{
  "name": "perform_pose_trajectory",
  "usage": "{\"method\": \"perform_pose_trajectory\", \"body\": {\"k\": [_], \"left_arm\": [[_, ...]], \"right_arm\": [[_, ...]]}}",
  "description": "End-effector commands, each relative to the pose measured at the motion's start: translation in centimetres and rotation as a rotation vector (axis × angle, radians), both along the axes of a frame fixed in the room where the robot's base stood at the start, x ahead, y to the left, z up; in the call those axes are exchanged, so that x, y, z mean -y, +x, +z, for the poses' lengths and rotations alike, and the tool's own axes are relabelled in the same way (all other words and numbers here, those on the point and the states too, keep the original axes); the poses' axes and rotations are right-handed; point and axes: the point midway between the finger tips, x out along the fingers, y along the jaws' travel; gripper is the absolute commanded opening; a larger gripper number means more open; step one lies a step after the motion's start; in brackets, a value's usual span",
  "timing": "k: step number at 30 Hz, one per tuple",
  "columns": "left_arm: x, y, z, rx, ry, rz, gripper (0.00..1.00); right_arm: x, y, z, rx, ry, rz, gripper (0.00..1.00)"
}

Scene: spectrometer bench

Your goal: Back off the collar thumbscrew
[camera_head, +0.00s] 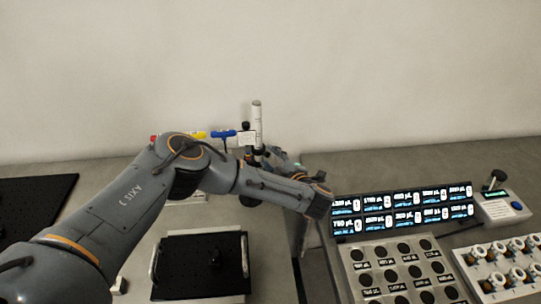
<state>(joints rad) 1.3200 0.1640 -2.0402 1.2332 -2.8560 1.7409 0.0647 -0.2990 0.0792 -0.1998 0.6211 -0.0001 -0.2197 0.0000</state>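An upright pale cylinder (257,115) stands at the back of the bench, with a small white block (246,138) at its side. A small black knob (246,126) sits at the top of this block; it may be the collar thumbscrew, but it is too small to tell. My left arm reaches across in front, and my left gripper (272,155) is just below and right of the block. Its fingertips are mostly hidden behind my own forearm, so I cannot tell whether they touch anything or are open. My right gripper is not in view.
Blue (224,133), yellow (198,135) and red (154,138) handled items stand left of the block. A black tray (200,265) with pale handles lies in front. Lit displays (402,210), a panel of round wells (397,270) and a device (503,207) fill the right.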

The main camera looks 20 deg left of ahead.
Motion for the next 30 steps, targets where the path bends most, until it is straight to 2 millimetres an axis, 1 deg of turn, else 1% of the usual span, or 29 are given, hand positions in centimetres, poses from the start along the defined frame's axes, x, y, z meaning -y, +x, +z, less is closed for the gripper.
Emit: {"method": "perform_pose_trajectory", "body": {"k": [3, 11, 14, 15, 17, 25, 30], "left_arm": [[-0.4, 0.4, -0.2, -0.002, 0.0, -0.001, 0.38], [-0.5, 0.4, -0.2, -0.001, 0.0, -0.001, 0.38], [-0.4, 0.4, -0.2, -0.001, 0.0, -0.001, 0.2], [-0.4, 0.4, -0.2, -0.001, 0.0, -0.001, 0.12], [-0.4, 0.4, -0.2, -0.001, 0.0, -0.001, 0.0], [-0.4, 0.4, -0.3, 0.007, -0.005, -0.001, 0.0], [-0.4, 0.4, -0.6, 0.051, -0.025, -0.002, 0.0]], "right_arm": [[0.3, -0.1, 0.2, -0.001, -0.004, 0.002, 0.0], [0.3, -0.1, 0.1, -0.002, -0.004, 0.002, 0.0], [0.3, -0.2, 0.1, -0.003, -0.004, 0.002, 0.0], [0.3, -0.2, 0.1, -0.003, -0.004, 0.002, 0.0], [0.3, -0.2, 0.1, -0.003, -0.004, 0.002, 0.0], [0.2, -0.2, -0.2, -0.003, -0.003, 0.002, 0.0], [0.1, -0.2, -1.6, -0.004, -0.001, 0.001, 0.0]]}}
